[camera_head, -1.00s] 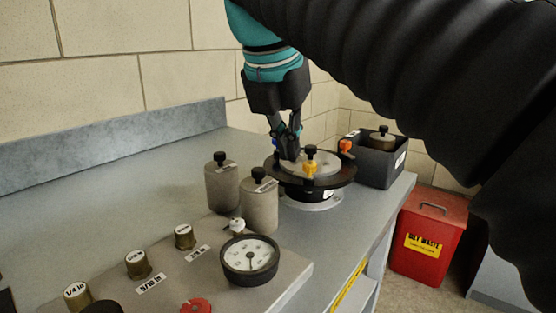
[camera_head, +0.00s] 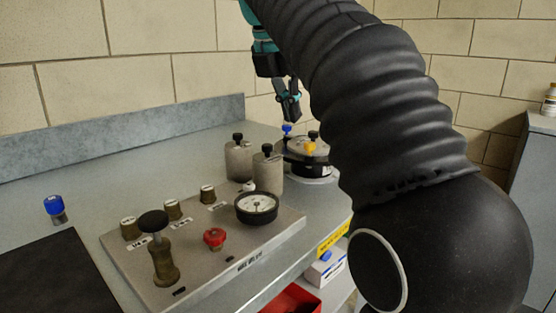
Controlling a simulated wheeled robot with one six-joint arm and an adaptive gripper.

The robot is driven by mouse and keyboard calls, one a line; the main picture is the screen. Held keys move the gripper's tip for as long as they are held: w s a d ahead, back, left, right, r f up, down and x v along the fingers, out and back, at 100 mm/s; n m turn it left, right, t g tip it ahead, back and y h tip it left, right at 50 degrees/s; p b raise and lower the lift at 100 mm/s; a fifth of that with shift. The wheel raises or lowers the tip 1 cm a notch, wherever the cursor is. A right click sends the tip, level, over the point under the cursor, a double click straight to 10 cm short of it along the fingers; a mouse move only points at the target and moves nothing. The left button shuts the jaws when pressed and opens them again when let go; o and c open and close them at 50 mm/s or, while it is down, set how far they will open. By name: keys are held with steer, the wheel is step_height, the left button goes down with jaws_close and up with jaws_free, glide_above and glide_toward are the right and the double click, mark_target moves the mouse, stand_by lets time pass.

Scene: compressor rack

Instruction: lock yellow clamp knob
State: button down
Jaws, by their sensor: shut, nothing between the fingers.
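The yellow clamp knob (camera_head: 309,148) sits at the front edge of the round black clamp fixture (camera_head: 293,157) at the back right of the bench. A blue knob (camera_head: 286,129) stands on the fixture's far left side. A black knob (camera_head: 313,135) tops the pale disc in the middle. My gripper (camera_head: 292,119) is shut and empty, pointing down above the fixture near the blue knob. It looks apart from the yellow knob. My arm hides the fixture's right side.
Two grey cylinders (camera_head: 238,160) (camera_head: 268,173) stand left of the fixture. In front is a panel (camera_head: 205,262) with a gauge (camera_head: 256,207), a red knob (camera_head: 214,238) and a black-topped plunger (camera_head: 160,250). A white box (camera_head: 326,267) and red bin (camera_head: 293,300) are below the bench edge.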

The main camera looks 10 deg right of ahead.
mark_target(298, 161)
steer(key=x, duration=0.3)
steer(key=b+x, duration=0.1)
steer(key=x, duration=0.2)
steer(key=a+b+x, duration=0.1)
steer(key=x, duration=0.1)
steer(key=shift+d+f, duration=0.1)
steer(key=shift+f, duration=0.45)
